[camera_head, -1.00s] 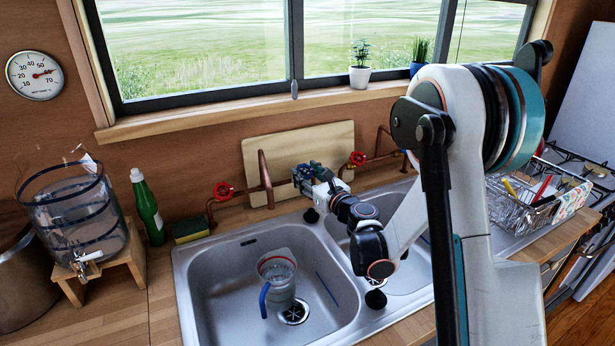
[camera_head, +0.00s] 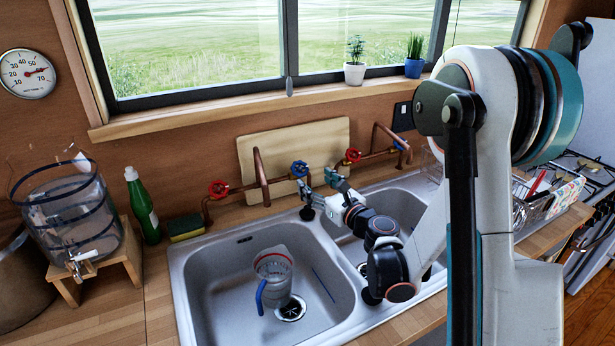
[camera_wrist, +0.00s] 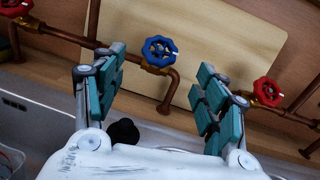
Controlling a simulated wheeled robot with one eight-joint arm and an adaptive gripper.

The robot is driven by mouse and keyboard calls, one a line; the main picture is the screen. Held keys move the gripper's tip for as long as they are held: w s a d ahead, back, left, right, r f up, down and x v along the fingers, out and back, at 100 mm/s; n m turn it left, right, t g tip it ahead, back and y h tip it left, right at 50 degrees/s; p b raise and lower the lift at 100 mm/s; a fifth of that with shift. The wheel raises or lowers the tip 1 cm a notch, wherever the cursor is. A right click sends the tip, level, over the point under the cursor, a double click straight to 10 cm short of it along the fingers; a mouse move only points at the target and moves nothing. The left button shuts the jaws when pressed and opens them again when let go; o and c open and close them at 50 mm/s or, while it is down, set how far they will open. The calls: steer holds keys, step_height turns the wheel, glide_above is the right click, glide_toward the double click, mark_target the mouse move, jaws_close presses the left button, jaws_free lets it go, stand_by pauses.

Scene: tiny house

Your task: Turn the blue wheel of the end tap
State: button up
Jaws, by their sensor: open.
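A blue wheel (camera_head: 299,169) sits on the copper pipework behind the sink, between two red wheels. It also shows in the wrist view (camera_wrist: 160,51), centred beyond my fingertips and apart from them. My gripper (camera_head: 320,182) is open and empty, just in front and to the right of this wheel. Its two teal fingers are spread wide in the wrist view (camera_wrist: 162,75). A small blue patch (camera_head: 400,146) shows at the right end of the pipe, too small to identify surely.
One red wheel (camera_head: 219,189) is on the left and another (camera_head: 353,155) on the right of the blue one. A wooden board (camera_head: 330,137) leans behind the pipes. The double sink (camera_head: 185,275) holds a clear jug (camera_head: 273,272). A green bottle (camera_head: 142,207) stands left.

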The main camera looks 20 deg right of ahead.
steer(key=shift+v, duration=2.25)
